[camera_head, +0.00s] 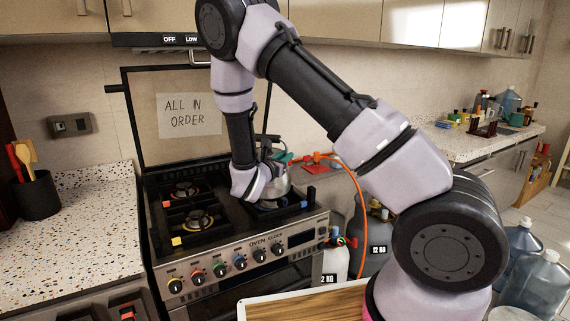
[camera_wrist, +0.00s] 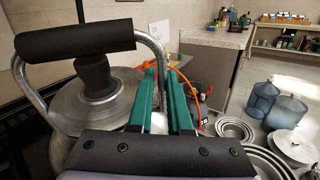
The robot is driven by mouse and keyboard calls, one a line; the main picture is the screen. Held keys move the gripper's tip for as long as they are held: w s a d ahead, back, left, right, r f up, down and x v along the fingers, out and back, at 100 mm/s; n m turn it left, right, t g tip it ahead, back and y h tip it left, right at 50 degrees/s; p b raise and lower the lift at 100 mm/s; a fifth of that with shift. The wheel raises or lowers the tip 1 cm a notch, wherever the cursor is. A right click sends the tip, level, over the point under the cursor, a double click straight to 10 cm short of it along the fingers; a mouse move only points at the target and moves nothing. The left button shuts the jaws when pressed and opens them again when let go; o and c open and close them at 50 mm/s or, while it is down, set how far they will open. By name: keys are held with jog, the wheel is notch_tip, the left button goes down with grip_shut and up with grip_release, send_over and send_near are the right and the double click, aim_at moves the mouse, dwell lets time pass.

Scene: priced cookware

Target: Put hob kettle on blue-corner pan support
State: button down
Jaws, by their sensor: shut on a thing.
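The steel hob kettle (camera_head: 279,184) is at the right of the stove, partly hidden behind my wrist. In the wrist view the kettle (camera_wrist: 95,105) shows its round lid, black knob and black-gripped handle. My gripper (camera_head: 284,158) is at the kettle's handle. In the wrist view its teal fingers (camera_wrist: 162,98) are shut on the metal side of the handle. The blue-corner pan support (camera_head: 304,204) is at the stove's front right, with the kettle over it. I cannot tell whether the kettle's base touches it.
Left on the stove (camera_head: 230,256) are empty burners with a yellow corner (camera_head: 176,241) and a red corner (camera_head: 166,204). An orange hose (camera_head: 352,178) and gas cylinders (camera_head: 375,244) stand right of the stove. The left counter (camera_head: 100,225) is mostly clear.

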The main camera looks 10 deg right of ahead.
notch_tip(320, 180, down, 2)
jog(key=shift+f, duration=0.1)
jog(key=c, duration=0.8)
grip_release()
jog(key=shift+c, duration=0.2)
